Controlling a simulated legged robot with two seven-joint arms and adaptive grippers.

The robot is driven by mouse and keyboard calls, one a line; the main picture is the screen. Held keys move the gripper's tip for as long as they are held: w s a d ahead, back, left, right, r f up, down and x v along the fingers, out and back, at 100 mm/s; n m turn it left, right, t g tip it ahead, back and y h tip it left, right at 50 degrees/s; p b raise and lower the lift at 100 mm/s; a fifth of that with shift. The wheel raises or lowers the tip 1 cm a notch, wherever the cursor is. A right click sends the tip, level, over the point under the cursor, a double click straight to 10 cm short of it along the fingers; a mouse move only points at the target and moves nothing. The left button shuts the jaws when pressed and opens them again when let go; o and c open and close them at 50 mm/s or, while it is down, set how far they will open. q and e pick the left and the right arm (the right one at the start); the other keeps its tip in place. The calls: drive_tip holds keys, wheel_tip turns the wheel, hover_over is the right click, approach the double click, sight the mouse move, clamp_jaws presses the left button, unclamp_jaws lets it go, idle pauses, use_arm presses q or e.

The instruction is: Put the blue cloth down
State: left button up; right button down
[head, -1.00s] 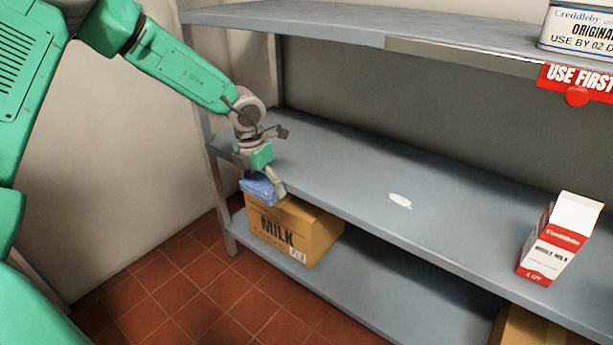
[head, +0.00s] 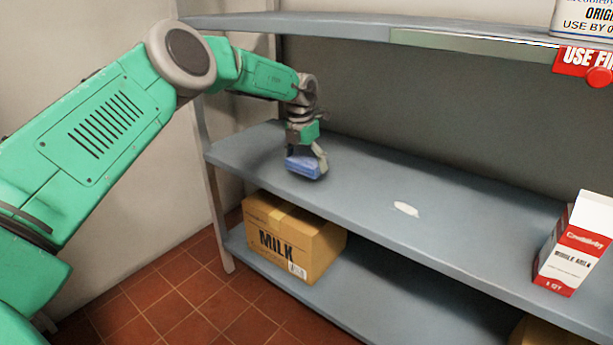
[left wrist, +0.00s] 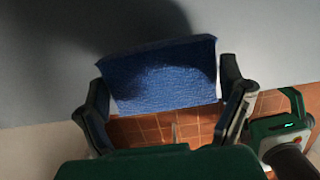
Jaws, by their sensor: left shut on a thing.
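The folded blue cloth (head: 303,167) is held by my left gripper (head: 312,158) over the left part of the middle shelf (head: 365,172). In the left wrist view the cloth (left wrist: 165,75) spans between the two fingers of the left gripper (left wrist: 168,100), which is shut on it. The shelf surface lies beyond the cloth there, with a dark shadow on it. I cannot tell whether the cloth touches the shelf. A white puddle-like spot (head: 406,209) lies on the middle shelf, to the right of the cloth. My right gripper is not in view.
A red and white milk carton (head: 572,248) stands on the middle shelf at the right. A cardboard MILK box (head: 290,240) sits on the lower shelf. The upper shelf (head: 340,29) hangs above, with a red USE FIRST tag (head: 585,62). Most of the middle shelf is clear.

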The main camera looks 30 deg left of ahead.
sight(305, 161)
use_arm(q)
wheel_tip(305, 161, down, 4)
drive_tip(key=shift+r+b, duration=0.15)
drive_tip(key=shift+b, duration=0.95)
drive_tip(key=shift+d+r, duration=0.1)
drive_tip(key=shift+c, duration=0.5)
drive_tip(key=o, duration=0.9)
drive_tip(key=r+p, duration=0.1)
drive_tip(key=r, duration=0.1)
drive_tip(key=r+p, duration=0.1)
drive_tip(key=r, duration=0.2)
drive_tip(key=s+r+p, duration=0.1)
drive_tip(key=r, duration=0.1)
drive_tip(key=shift+s+r, duration=0.1)
drive_tip(key=shift+r, duration=0.15)
